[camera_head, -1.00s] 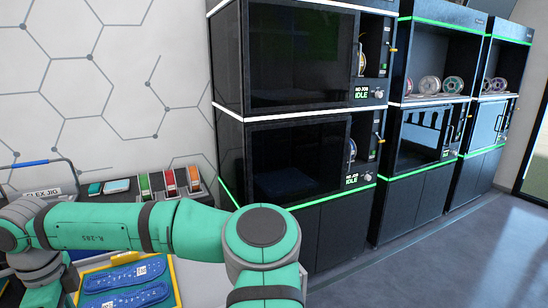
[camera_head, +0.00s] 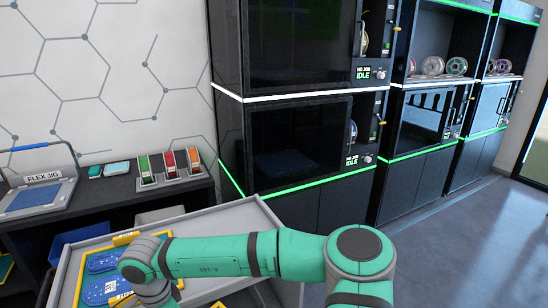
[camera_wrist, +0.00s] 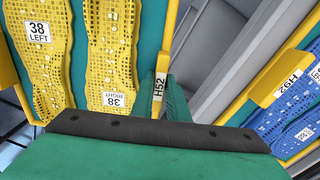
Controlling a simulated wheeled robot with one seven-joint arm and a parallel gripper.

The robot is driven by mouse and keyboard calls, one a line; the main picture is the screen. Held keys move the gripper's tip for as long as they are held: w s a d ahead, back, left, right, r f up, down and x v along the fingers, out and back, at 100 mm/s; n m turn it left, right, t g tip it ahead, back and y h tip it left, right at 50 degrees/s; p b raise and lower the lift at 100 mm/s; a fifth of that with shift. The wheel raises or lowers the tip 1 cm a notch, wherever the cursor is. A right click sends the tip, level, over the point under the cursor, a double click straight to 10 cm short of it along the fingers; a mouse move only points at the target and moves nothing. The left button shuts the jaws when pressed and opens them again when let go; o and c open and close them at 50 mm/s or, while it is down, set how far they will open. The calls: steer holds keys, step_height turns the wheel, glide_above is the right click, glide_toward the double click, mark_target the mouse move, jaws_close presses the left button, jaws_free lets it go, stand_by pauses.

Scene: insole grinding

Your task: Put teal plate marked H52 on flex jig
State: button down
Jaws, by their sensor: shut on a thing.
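The teal plate marked H52 (camera_wrist: 70,60) shows in the wrist view, with two yellow perforated insoles labelled 38 LEFT and 38 RIGHT on it. Its yellow tab, marked H52 (camera_wrist: 160,82), is at my gripper (camera_wrist: 163,95), which is shut on it. The green gripper body hides the lower part of the view. The flex jig (camera_head: 47,194) stands on the dark bench at the left of the head view, with a label sign and a blue-grey pad. In the head view my wrist covers the gripper, and I cannot make out H52 there.
A plate marked H92 (camera_wrist: 282,76) with blue insoles lies at right in the wrist view; a yellow-edged plate with blue insoles (camera_head: 100,263) lies on the grey tray (camera_head: 205,222) in the head view. Coloured holders (camera_head: 168,163) stand beside the jig. Dark printer cabinets (camera_head: 300,150) stand behind.

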steer(key=w+d+f+n, duration=0.2)
steer(key=w+d+f, duration=0.1)
steer(key=d+f, duration=0.6)
steer(key=w+d+f+n, duration=0.2)
steer(key=d+f+n, duration=0.1)
steer(key=d+f, duration=0.6)
steer(key=w+d+f+n, duration=0.2)
steer(key=w+d+f, duration=0.1)
steer(key=d+f, duration=0.6)
steer(key=shift+w+d, duration=0.3)
steer(key=shift+d, duration=0.4)
steer(key=shift+f, duration=0.1)
steer(key=shift+w+d, duration=0.15)
